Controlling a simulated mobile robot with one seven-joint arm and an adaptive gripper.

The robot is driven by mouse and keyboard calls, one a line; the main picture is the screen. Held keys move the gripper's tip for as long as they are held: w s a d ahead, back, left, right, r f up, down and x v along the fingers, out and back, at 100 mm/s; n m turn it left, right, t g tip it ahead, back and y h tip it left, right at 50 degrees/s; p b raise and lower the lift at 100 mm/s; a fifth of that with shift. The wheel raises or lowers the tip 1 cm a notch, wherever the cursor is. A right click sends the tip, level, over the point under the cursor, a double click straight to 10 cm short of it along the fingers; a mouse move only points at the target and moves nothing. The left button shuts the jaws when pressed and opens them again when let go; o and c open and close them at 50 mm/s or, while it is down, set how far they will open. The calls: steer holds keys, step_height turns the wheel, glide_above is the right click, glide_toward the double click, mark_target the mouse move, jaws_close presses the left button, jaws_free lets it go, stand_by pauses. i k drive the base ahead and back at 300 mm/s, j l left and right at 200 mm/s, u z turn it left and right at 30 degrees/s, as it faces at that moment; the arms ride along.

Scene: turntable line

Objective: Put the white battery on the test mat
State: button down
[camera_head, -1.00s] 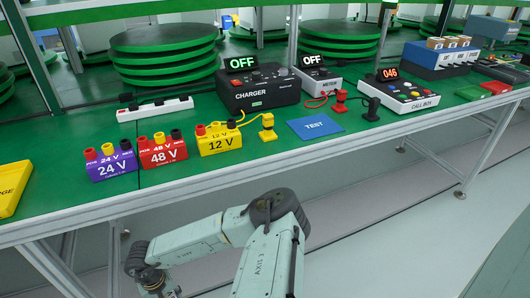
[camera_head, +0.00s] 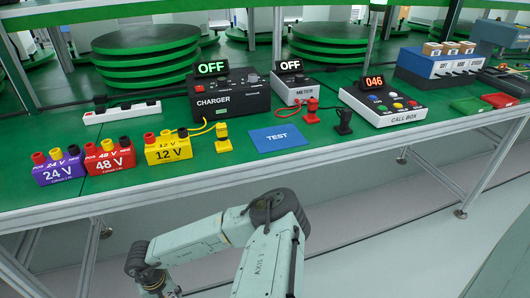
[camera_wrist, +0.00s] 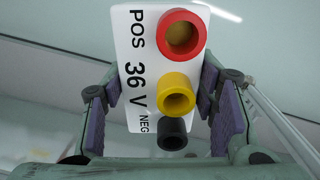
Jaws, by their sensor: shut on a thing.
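The white battery (camera_wrist: 136,60) fills the middle of the wrist view. It is marked 36 V, POS and NEG, and has a red, a yellow and a black terminal. My gripper (camera_wrist: 165,108) is shut on it, with a purple-padded finger on either side. In the head view the gripper and battery are out of sight below the picture; only my arm shows, in front of the table. The blue test mat (camera_head: 277,139), lettered TEST, lies flat and bare on the green table.
Left of the mat stand a yellow plug (camera_head: 222,138), the 12 V (camera_head: 168,150), 48 V (camera_head: 109,160) and 24 V (camera_head: 59,170) batteries. Behind are the charger (camera_head: 230,98) and meter (camera_head: 293,86), both reading OFF. A black plug (camera_head: 343,122) and call box (camera_head: 383,102) stand right.

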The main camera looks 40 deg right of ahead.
mark_target(277, 137)
steer(key=k+l, duration=0.1)
steer(key=l, duration=0.3)
steer(key=k+l, duration=0.1)
steer(key=l, duration=0.3)
steer(key=k+l, duration=0.1)
steer(key=l, duration=0.35)
steer(key=k+l, duration=0.1)
steer(key=l, duration=0.3)
steer(key=k+l, duration=0.1)
steer(key=l, duration=0.3)
steer(key=k+l+u, duration=0.1)
steer(key=l, duration=0.3)
steer(key=k+l, duration=0.1)
steer(key=l, duration=0.35)
